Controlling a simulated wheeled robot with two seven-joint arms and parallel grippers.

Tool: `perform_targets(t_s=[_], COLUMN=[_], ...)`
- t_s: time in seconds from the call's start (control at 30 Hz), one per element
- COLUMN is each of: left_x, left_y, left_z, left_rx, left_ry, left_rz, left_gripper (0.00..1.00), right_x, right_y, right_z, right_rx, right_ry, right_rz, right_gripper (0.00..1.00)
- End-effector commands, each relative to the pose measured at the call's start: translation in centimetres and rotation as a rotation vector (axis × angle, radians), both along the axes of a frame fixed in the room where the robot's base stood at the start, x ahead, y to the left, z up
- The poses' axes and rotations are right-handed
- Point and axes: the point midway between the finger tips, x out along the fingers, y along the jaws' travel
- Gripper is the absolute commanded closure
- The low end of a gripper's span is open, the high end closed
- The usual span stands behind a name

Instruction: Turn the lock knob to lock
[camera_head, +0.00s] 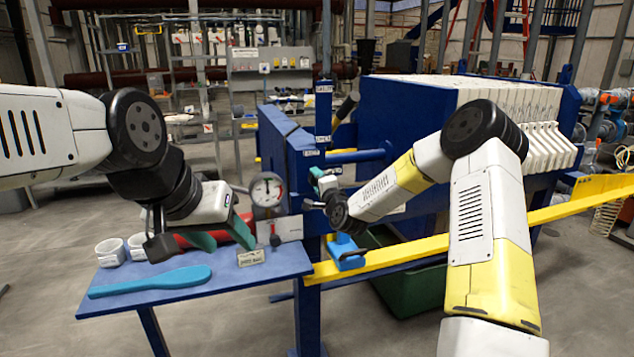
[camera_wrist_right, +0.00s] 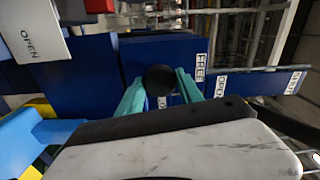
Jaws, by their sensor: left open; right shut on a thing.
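The lock knob (camera_wrist_right: 159,79) is a round black knob in the right wrist view, in front of the blue press frame. A FREE label (camera_wrist_right: 201,72) is beside it, and an OPEN label (camera_wrist_right: 221,85) is further right. My right gripper (camera_wrist_right: 160,90) has its teal fingers closed on either side of the knob. In the head view, my right gripper (camera_head: 322,184) is at the blue post (camera_head: 323,110), and the knob is too small to make out. My left gripper (camera_head: 222,234) is open and empty above the blue side table.

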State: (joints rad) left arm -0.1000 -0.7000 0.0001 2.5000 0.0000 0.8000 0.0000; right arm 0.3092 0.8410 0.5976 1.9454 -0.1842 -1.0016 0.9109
Motion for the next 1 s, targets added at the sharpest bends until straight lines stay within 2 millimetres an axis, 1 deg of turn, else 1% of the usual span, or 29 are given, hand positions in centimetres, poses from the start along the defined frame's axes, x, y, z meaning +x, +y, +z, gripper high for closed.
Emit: perform_targets(t_s=[0.5, 0.53, 0.63, 0.93, 1.0], left_x=[0.0, 0.0, 0.0, 0.0, 0.0], left_y=[0.0, 0.0, 0.0, 0.0, 0.0], left_z=[0.0, 0.0, 0.0, 0.0, 0.0], left_rx=[0.0, 0.0, 0.0, 0.0, 0.0], left_ry=[0.0, 0.0, 0.0, 0.0, 0.0], left_rz=[0.0, 0.0, 0.0, 0.0, 0.0], left_gripper=[0.48, 0.48, 0.48, 0.48, 0.48], right_x=[-0.01, -0.01, -0.01, -0.04, -0.32], right_y=[-0.1, -0.11, -0.09, -0.05, -0.17], right_z=[-0.17, -0.17, -0.15, -0.05, -0.03], right_rx=[0.02, 0.02, 0.019, 0.018, 0.018], right_ry=[0.009, 0.01, 0.009, 0.007, 0.007], right_rz=[-0.001, -0.002, -0.001, 0.0, -0.001], right_gripper=[0.97, 0.55, 0.35, 0.35, 0.35])
